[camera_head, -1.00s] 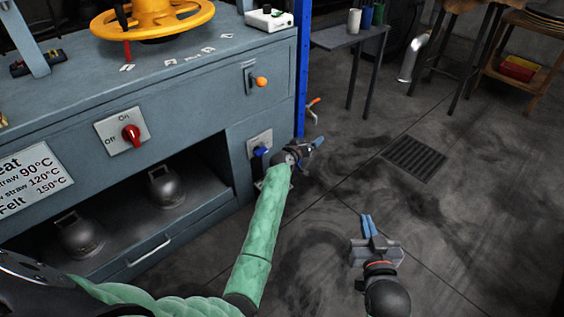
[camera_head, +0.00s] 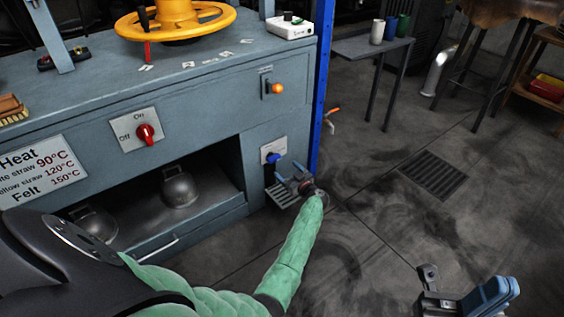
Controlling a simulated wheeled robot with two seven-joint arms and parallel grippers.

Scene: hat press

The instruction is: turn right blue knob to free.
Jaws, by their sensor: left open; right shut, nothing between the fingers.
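The blue knob (camera_head: 273,158) sits on a small pale plate (camera_head: 273,148) on the right part of the grey-blue press cabinet's front. The plate's lettering is too small to read. My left gripper (camera_head: 288,175) is open, just below and right of the knob, with its fingers toward the cabinet. I see no clear contact with the knob. My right gripper (camera_head: 494,293) is shut and empty, over the floor at the lower right, away from the cabinet.
A red On/Off knob (camera_head: 145,133) and an orange-tipped lever (camera_head: 278,88) are on the cabinet front (camera_head: 205,115). A blue post (camera_head: 321,90) rises at the cabinet's right corner.

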